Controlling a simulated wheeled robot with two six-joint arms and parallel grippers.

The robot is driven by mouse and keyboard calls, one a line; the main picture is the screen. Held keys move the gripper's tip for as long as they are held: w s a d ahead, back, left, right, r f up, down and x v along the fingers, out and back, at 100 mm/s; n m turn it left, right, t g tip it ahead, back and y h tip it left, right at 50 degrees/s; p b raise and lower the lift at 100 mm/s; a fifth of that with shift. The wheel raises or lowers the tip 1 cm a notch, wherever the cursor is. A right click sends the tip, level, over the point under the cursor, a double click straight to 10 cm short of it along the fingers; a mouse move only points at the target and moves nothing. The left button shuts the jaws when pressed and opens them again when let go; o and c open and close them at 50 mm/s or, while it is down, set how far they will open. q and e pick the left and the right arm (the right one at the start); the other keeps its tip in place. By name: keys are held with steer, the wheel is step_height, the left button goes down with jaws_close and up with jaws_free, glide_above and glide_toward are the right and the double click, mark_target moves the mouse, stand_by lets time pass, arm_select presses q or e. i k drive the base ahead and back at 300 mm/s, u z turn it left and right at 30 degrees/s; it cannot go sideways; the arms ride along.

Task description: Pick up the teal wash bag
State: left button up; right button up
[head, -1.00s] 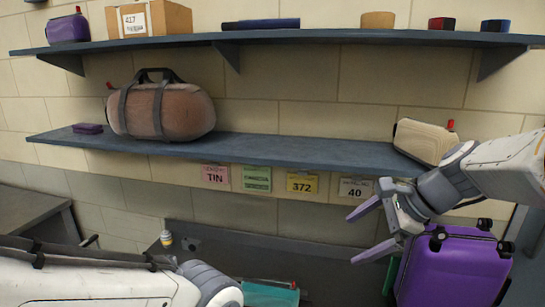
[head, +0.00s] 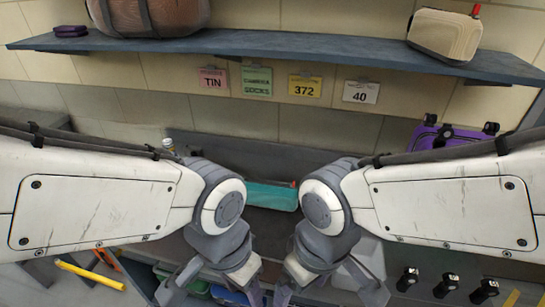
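The teal wash bag (head: 270,196) lies on the dark surface at the back, low under the shelf, and shows between my two arms. A small red piece shows at its right end, and my arms may hide parts of its ends. My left gripper (head: 212,292) is open and empty at the bottom of the head view, nearer to me than the bag. My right gripper (head: 328,292) is also open and empty, beside the left one. Neither touches the bag.
A blue-grey shelf (head: 230,42) crosses above, holding a brown duffel bag (head: 160,15), a cream case (head: 443,35) and a small purple item (head: 71,31). A purple suitcase (head: 440,135) stands at right. A small bottle (head: 168,145) is left of the bag. Bins sit low in front.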

mark_target(267, 193)
steer(key=u, duration=2.2)
steer(key=i, duration=2.05)
steer(key=z, duration=3.25)
